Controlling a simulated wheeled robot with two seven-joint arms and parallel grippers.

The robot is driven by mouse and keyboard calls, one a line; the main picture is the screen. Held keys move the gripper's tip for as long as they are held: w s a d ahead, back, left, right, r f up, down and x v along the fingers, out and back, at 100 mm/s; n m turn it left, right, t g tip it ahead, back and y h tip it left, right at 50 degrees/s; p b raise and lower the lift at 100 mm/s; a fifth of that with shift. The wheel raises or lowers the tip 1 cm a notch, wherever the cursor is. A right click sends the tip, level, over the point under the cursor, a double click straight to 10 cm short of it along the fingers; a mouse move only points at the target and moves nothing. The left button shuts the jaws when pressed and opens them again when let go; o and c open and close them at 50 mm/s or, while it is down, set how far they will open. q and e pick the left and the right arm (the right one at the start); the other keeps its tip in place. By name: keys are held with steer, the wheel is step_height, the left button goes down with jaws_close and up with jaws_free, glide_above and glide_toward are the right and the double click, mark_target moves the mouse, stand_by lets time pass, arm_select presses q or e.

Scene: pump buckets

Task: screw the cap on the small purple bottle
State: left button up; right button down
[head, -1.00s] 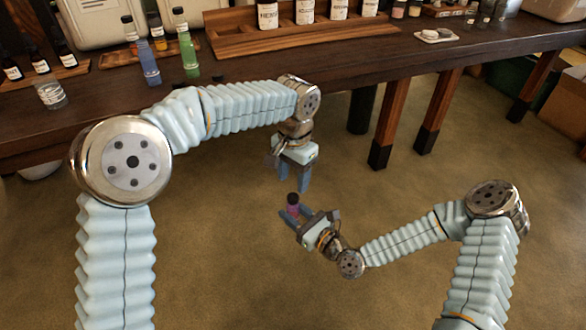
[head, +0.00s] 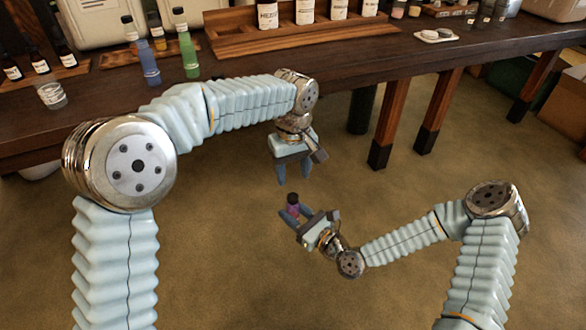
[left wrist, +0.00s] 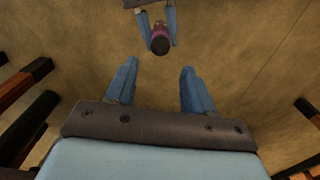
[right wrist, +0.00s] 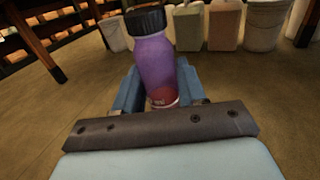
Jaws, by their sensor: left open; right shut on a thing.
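The small purple bottle (head: 293,210) is upright between the fingers of my right gripper (head: 295,214), which is shut on it over the open floor. A black cap (head: 293,197) sits on the bottle's neck; the right wrist view shows the cap (right wrist: 145,20) on top of the purple body (right wrist: 157,70). How tight the cap is cannot be told. My left gripper (head: 294,181) is open and empty, pointing down just above the cap and apart from it. In the left wrist view the cap (left wrist: 161,45) lies beyond the two spread fingertips (left wrist: 160,66).
A dark wooden table (head: 330,60) runs across the back. On it stand a blue bottle (head: 149,66), a green bottle (head: 188,58), a glass jar (head: 53,95) and a wooden rack (head: 300,32) of labelled bottles. The floor around both grippers is clear.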

mark_target(293, 196)
arm_select(q)
step_height(293, 196, down, 8)
steer(key=shift+r, duration=0.2)
steer(key=shift+c, duration=0.2)
jaws_close()
stand_by(0.3)
